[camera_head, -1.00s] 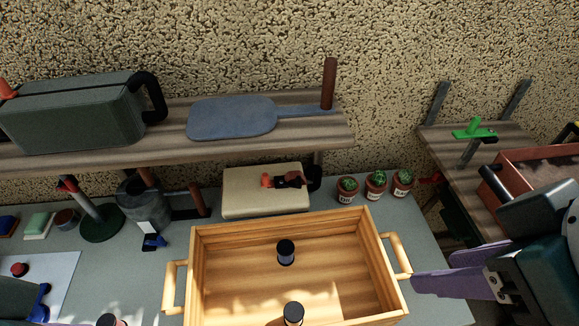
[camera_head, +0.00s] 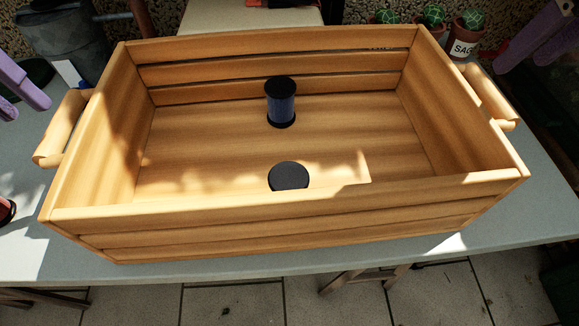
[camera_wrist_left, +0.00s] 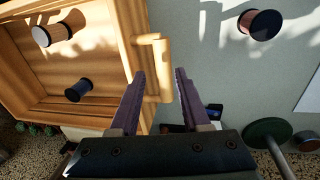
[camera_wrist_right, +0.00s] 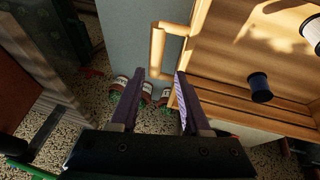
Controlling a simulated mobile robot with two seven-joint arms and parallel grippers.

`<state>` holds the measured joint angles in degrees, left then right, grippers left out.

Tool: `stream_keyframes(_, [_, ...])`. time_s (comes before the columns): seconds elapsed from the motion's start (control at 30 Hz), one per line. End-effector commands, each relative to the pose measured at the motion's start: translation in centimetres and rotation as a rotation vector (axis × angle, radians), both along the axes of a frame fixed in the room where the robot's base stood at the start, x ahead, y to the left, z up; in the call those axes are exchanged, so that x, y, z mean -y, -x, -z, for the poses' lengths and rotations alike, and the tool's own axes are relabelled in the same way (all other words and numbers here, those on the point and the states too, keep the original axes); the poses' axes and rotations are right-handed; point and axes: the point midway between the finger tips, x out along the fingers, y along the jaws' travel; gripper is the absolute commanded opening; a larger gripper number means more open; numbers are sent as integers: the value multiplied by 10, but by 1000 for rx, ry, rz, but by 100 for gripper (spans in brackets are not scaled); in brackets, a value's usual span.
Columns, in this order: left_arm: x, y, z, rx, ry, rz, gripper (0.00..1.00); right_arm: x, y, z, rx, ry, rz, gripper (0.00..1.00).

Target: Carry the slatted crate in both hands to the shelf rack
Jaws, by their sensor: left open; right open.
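The slatted wooden crate (camera_head: 285,218) stands on the grey bench and fills most of the head view. A blue spool (camera_head: 281,103) and a second dark-topped spool (camera_head: 289,176) stand inside it. My left gripper (camera_head: 22,88) is open and apart from the crate's left handle (camera_head: 63,127); in the left wrist view that handle (camera_wrist_left: 160,68) lies between the finger lines. My right gripper (camera_head: 532,36) is open above and behind the right handle (camera_head: 488,95); in the right wrist view that handle (camera_wrist_right: 157,52) lies ahead of the fingertips. The shelf rack is not visible now.
Several potted cacti (camera_head: 466,32) stand behind the crate's right corner. A grey watering can (camera_head: 62,45) stands behind its left corner. A copper-coloured spool (camera_wrist_left: 260,24) stands on the bench left of the crate. A stool (camera_head: 365,279) stands below the bench's front edge.

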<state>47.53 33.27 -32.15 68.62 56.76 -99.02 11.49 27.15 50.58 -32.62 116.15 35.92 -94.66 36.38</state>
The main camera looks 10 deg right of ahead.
Motion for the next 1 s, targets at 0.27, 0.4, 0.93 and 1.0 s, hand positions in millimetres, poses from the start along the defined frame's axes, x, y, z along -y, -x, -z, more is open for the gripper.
stream_keyframes(0.27, [-6, -4, 2, -3, 9, -25, 47, 7, -2, 5, 3, 5, 24, 47])
stream_keyframes(0.4, [-5, -4, 2, -2, 9, -24, 47, 7, -2, 6, 2, 6, 23, 47])
stream_keyframes(0.93, [9, -3, 71, -6, 9, -24, 47, 20, -28, 70, -1, 4, 24, 47])
stream_keyframes(1.0, [10, -3, 81, -5, 9, -25, 47, 22, -32, 78, 0, 5, 23, 47])
